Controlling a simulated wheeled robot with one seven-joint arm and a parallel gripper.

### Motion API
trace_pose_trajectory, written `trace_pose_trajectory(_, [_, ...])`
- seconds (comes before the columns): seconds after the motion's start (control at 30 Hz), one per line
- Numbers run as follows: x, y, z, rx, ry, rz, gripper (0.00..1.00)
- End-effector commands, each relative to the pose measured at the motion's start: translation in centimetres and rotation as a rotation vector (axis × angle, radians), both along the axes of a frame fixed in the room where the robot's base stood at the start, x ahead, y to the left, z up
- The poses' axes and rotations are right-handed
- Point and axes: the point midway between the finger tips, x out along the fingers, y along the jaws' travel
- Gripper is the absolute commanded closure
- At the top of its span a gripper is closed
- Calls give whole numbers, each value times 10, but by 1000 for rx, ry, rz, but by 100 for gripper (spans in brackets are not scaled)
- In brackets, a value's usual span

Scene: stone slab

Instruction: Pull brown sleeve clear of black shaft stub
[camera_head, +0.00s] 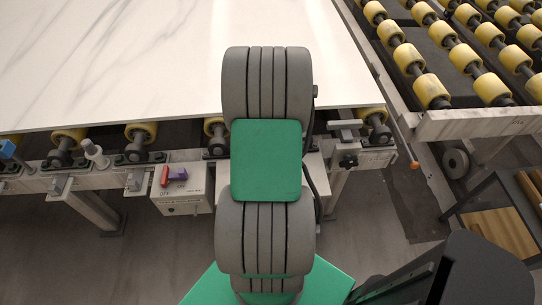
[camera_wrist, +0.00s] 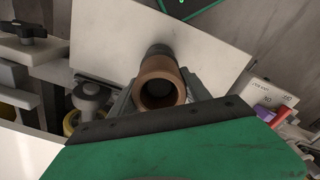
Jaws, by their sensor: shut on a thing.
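In the wrist view the brown sleeve (camera_wrist: 149,70) is a short tube with its open end toward the camera and a dark inside. The black shaft stub (camera_wrist: 159,49) shows just beyond the sleeve's far end, in front of a pale plate. Sleeve and stub look in line; I cannot tell how much of the stub is inside the sleeve. My gripper (camera_wrist: 159,88) has a grey finger on either side of the sleeve and is shut on it. In the head view my own arm hides the sleeve, the stub and the fingers.
The pale plate (camera_wrist: 105,38) lies behind the stub. A switch box (camera_head: 182,188) with red and purple levers is close by. A clamp (camera_head: 346,135) sits right of my arm. The white stone slab (camera_head: 110,60) lies on yellow rollers (camera_head: 140,133) beyond.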

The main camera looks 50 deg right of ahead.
Motion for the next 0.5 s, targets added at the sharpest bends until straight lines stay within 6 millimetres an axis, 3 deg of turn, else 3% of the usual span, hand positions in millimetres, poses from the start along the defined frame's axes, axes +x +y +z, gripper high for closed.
trace_pose_trajectory(0.5, [0, 0, 26, -1, -1, 0, 89])
